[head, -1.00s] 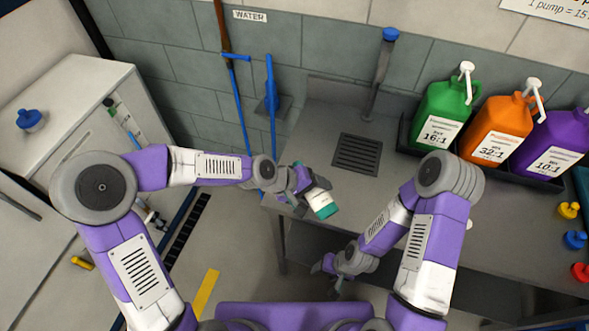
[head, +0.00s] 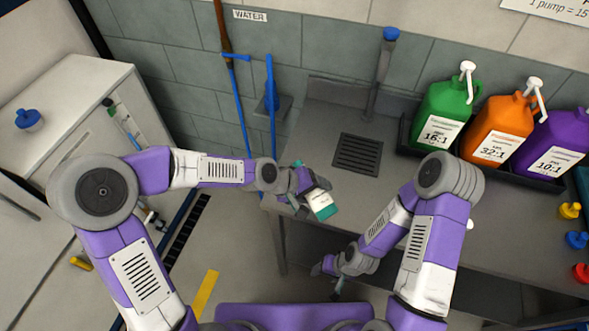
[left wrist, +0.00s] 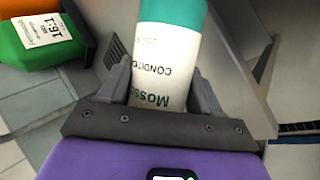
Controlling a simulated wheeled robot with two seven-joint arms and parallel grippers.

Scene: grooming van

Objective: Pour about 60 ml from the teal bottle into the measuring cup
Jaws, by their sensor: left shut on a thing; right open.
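The teal bottle (head: 322,205), with a white label, is held in my left gripper (head: 303,188) near the left front corner of the grey counter. In the left wrist view the bottle (left wrist: 168,50) sits between the fingers, its label text upside down and its teal end at the top of the picture. It looks tilted in the head view; I cannot tell whether liquid flows. My right gripper (head: 337,287) is low by the counter's front edge, open, with nothing seen in it. I cannot make out the measuring cup in either view.
The grey counter (head: 330,115) has a drain grate (head: 357,153) and a clear middle. Green (head: 447,105), orange (head: 498,120) and purple (head: 552,135) pump jugs stand in a dark tray at its back right. Several small coloured caps (head: 577,240) lie at the right. A white cabinet (head: 75,105) stands left.

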